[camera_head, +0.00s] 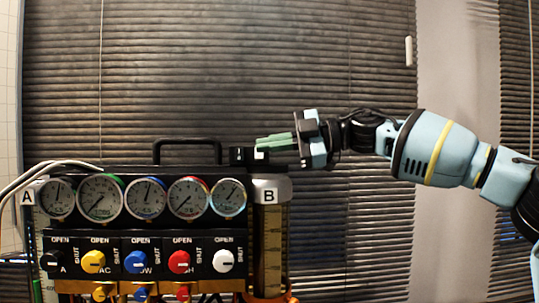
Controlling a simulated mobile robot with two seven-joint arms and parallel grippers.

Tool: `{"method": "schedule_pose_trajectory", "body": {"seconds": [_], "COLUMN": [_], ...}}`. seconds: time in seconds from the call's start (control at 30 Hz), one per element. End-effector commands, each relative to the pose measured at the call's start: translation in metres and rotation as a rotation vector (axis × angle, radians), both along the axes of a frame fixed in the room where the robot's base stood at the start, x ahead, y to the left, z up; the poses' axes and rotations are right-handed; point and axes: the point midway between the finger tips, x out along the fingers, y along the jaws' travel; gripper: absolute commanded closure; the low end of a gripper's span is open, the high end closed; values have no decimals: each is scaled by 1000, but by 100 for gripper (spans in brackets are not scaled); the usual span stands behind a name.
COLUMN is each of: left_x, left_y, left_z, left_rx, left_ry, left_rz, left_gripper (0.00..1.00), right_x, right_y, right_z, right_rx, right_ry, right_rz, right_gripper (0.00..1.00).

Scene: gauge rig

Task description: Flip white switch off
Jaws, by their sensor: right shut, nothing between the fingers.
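A small black switch box (238,156) with a white mark sits on top of the gauge rig at its right end. A small white piece (260,153), which looks like the white switch, shows beside it on the right. My right gripper (258,145) reaches in from the right with its green fingers shut and empty. Its fingertips are at the white piece and partly cover it; I cannot tell whether they touch. The switch's exact position is too small to tell. My left gripper is not in view.
The rig has a row of several round gauges (146,197) and coloured knobs below, including a white knob (223,261). A black carry handle (187,146) rises left of the switch. A clear column labelled B (269,240) stands below my fingers. Blinds hang behind.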

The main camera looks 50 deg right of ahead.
Motion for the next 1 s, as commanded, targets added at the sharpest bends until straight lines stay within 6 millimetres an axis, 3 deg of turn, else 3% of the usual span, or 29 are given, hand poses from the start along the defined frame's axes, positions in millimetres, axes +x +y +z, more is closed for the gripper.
{"method": "schedule_pose_trajectory", "body": {"seconds": [0.3,0.77,1.0], "left_x": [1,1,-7], "left_y": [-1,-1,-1], "left_z": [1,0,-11], "left_rx": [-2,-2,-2], "left_ry": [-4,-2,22], "left_rz": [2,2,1], "left_gripper": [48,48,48], "right_x": [17,19,25], "right_y": [-17,-19,-23], "right_z": [-17,-20,-30], "right_rx": [4,-1,-94], "right_ry": [0,-5,-114], "right_rz": [-2,-2,-1], "right_gripper": [100,100,100]}}
